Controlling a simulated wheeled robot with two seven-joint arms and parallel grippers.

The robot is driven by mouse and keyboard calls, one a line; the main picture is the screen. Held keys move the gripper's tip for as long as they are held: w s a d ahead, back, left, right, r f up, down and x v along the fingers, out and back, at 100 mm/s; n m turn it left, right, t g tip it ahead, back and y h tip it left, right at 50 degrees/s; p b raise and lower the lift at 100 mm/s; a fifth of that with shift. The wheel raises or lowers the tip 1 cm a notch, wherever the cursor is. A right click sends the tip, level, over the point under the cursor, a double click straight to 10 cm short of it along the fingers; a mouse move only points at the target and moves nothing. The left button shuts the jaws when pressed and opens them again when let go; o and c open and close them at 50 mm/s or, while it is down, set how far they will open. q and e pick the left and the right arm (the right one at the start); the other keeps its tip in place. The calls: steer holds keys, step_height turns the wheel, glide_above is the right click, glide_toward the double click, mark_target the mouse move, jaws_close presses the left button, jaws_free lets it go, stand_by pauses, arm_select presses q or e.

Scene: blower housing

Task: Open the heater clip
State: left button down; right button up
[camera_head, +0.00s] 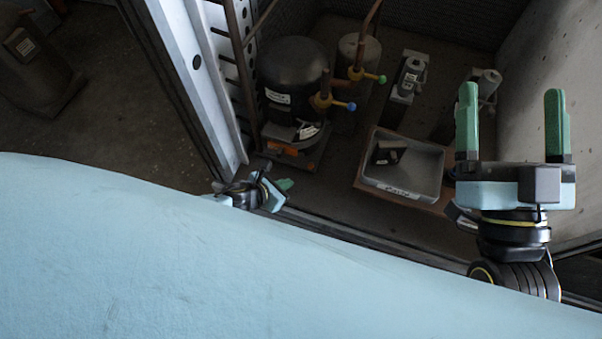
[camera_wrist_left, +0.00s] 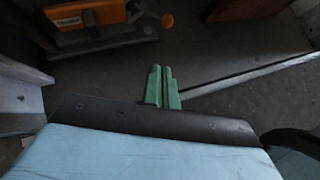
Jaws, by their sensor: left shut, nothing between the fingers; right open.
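The black compressor (camera_head: 293,75) stands on a base at the back left of the enclosure in the head view. I cannot clearly make out which of these is the clip. My left gripper (camera_head: 285,184) is just in front of the compressor base, apart from it; its green fingers (camera_wrist_left: 161,72) are together and empty. My right gripper (camera_head: 511,95) is raised at the right, open and empty.
A grey bin (camera_head: 405,172) with a dark block in it stands right of the compressor. A metal ladder-like rail (camera_head: 205,80) borders the left. My light blue body covers the foreground.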

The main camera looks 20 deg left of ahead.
arm_select(q)
steer(key=w+d+f+b, duration=0.1)
steer(key=w+d+b, duration=0.1)
steer(key=w, duration=0.3)
steer(key=shift+w+d, duration=0.35)
steer(key=shift+d, duration=0.2)
arm_select(e)
steer(key=s+r+t, duration=0.1)
steer(key=t, duration=0.1)
steer(key=s+r+t+y, duration=0.1)
steer(key=s+t, duration=0.1)
steer(key=shift+d+r, duration=0.35)
steer(key=shift+d, duration=0.05)
arm_select(q)
steer(key=shift+f, duration=0.1)
